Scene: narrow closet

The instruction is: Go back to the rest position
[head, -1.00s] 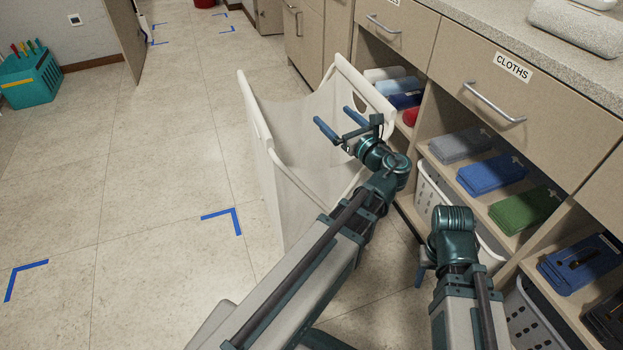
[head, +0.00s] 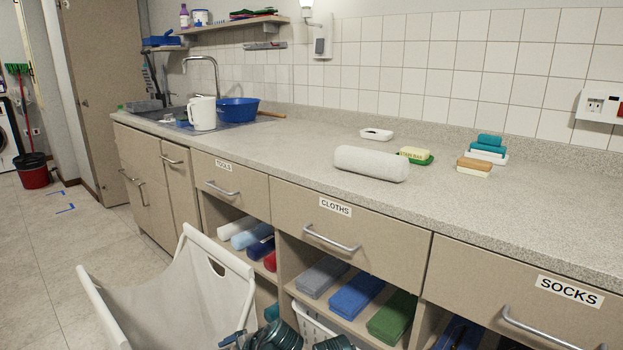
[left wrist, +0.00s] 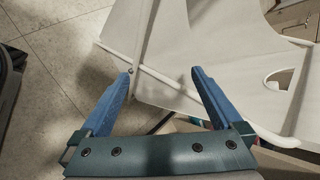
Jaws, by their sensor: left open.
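My left gripper (left wrist: 162,76) is open in the left wrist view, with its two blue fingers apart and nothing between them. It is above or beside the white cloth hamper (left wrist: 165,45), whose pale frame and fabric show behind the fingers. In the head view the hamper (head: 180,305) stands at the bottom left in front of the cabinets. Only a small part of my left gripper (head: 235,339) shows at the bottom edge there. A bit of my right arm shows beside it, but its gripper is out of the picture.
A long counter (head: 290,150) runs along the wall, holding a grey roll (head: 372,163), soap dishes and a white jug (head: 202,113). Below are drawers and open shelves with folded cloths (head: 357,294) and rolled towels. Open floor (head: 50,270) lies left of the hamper.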

